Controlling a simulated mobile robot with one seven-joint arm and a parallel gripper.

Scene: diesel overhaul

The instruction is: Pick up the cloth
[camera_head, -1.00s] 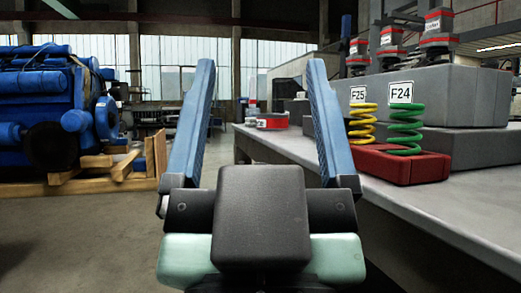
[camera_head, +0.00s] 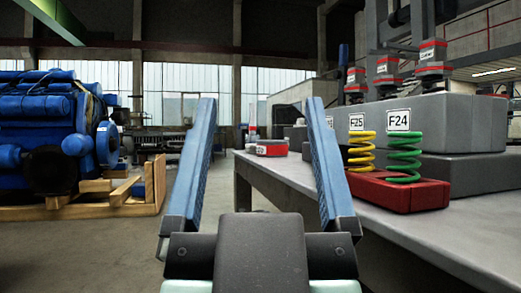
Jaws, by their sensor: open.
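My gripper (camera_head: 260,112) is in the middle foreground, with its two blue fingers wide apart and nothing between them. It is in front of and to the left of the grey workbench (camera_head: 420,235), its right finger overlapping the bench edge in the picture. I cannot make out a cloth anywhere in this view; parts of the bench top are hidden behind my right finger.
A red tray (camera_head: 397,192) with a yellow spring (camera_head: 361,152) and a green spring (camera_head: 405,158) is on the bench, before grey blocks (camera_head: 440,122). A red-and-white item (camera_head: 272,148) lies at the far end. A blue engine (camera_head: 45,125) stands left on wooden timbers. The floor between is clear.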

